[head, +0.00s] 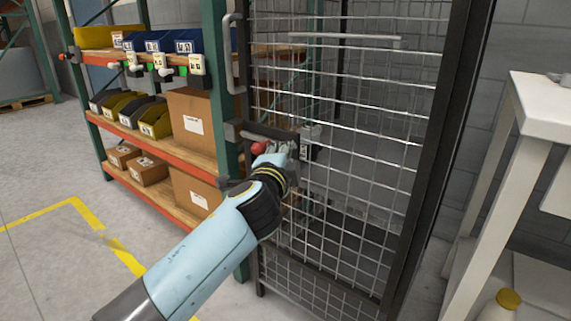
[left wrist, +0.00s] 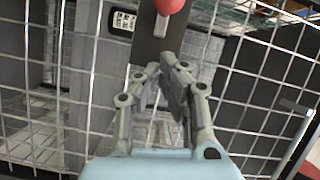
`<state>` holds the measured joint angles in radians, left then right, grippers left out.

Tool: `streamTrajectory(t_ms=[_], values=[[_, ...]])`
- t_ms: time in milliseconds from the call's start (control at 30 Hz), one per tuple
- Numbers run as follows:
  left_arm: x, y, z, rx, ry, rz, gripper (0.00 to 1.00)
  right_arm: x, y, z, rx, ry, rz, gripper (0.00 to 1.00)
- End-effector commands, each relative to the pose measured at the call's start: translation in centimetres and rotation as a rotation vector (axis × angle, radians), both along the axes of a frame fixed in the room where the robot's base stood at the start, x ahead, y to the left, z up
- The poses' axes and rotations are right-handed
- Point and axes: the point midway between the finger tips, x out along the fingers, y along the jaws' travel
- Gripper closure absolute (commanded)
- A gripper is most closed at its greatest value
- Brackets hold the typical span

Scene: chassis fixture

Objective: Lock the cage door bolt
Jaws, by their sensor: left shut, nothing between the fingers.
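The cage door (head: 350,120) is a dark frame with wire mesh and stands upright in the head view. The bolt's red ball knob (head: 259,148) shows at the door's left edge, just left of my left gripper (head: 280,152). In the left wrist view the red knob (left wrist: 168,5) is at the top edge, on a short light stem before a dark plate (left wrist: 157,45). My left gripper (left wrist: 172,75) is shut and empty, its fingertips just below the knob and apart from it in that picture. The bolt bar is partly hidden, and its exact position cannot be told. My right gripper is not in view.
A shelf rack (head: 170,145) with bins and cardboard boxes stands left of the door. A grey door handle (head: 233,55) is above the bolt. A small keypad-like box (left wrist: 123,22) is beside the plate. A white table (head: 545,105) stands at right. Floor at left is clear.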

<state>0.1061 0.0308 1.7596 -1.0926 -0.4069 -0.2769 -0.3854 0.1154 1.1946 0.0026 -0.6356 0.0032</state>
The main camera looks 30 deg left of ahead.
Motion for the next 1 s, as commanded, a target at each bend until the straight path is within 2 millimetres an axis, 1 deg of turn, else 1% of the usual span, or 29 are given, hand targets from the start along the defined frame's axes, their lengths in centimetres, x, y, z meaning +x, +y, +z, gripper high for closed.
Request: streamTrajectory(t_ms=[33, 100, 200, 400, 600, 667, 833, 900, 1000], values=[[-0.2, 0.8, -0.4, 0.004, 0.004, -0.001, 1.0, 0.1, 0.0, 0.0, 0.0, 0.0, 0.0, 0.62], [-0.3, 1.6, -0.5, 0.004, 0.004, -0.001, 1.0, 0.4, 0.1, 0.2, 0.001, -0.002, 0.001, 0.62], [-0.4, 2.3, -0.6, 0.001, 0.003, 0.0, 1.0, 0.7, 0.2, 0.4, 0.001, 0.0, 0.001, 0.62], [-0.5, 2.7, -0.6, -0.001, 0.002, -0.001, 1.0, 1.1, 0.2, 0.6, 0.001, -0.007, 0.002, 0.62], [-0.5, 2.7, -0.6, -0.001, 0.002, -0.001, 1.0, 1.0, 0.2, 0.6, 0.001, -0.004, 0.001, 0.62], [-0.4, 3.0, -0.7, 0.001, 0.002, -0.001, 1.0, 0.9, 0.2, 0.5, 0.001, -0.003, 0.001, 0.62], [-0.2, 5.8, -0.7, 0.007, 0.002, -0.002, 1.0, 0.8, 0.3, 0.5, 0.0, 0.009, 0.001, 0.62], [-0.1, 6.6, -0.7, 0.002, 0.002, -0.001, 1.0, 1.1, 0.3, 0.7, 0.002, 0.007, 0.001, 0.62], [-0.1, 7.2, -0.6, 0.002, 0.002, 0.0, 1.0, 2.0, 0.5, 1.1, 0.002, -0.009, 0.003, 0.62]])
